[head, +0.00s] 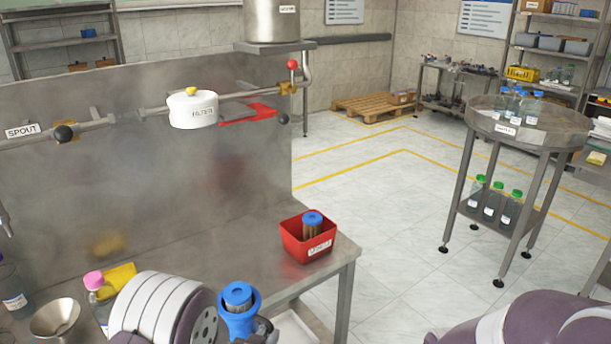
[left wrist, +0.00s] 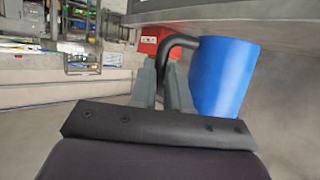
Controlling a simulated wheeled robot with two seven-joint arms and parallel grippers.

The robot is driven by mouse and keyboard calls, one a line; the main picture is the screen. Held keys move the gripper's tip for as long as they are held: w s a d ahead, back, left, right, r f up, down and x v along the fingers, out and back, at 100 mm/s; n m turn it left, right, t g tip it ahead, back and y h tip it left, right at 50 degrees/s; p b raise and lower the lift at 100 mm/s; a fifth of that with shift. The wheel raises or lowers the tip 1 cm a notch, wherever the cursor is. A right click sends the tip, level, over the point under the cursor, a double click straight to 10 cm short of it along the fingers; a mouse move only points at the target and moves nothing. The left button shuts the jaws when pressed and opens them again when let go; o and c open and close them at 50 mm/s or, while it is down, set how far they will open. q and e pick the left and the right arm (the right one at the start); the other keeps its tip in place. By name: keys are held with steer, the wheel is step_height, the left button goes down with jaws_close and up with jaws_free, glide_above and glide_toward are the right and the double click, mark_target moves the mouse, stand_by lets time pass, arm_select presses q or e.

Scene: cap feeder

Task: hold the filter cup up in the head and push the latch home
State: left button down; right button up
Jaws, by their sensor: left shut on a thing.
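The white filter head (head: 193,110), with a yellow part on top, sits in the pipe along the steel back panel. The blue filter cup (head: 238,320) is low in the head view, well below and apart from the head; something round and blue shows in its mouth. My left gripper (head: 262,328) is beside the cup. In the left wrist view its fingers (left wrist: 165,80) are shut on the black handle of the blue cup (left wrist: 228,75). I cannot tell which part is the latch. My right gripper is out of view.
A red bin (head: 308,244) holding a blue-topped cartridge stands near the bench's right end. A pink-capped bottle (head: 98,290), a funnel (head: 55,318) and a yellow thing (head: 120,276) are at the left. The bench (head: 225,245) is clear mid-way. A red-knobbed valve (head: 292,66) stands on the pipe.

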arm_select(q)
steer(key=s+a+f+n+y+p, duration=0.2)
steer(key=a+f, duration=0.4)
steer(key=a, duration=0.5)
steer(key=shift+s+n+t+y, duration=0.3)
steer(key=shift+s+n+y, duration=0.1)
steer(key=shift+s+y, duration=0.25)
steer(key=shift+w+d+r, duration=0.1)
steer(key=shift+w+d, duration=0.1)
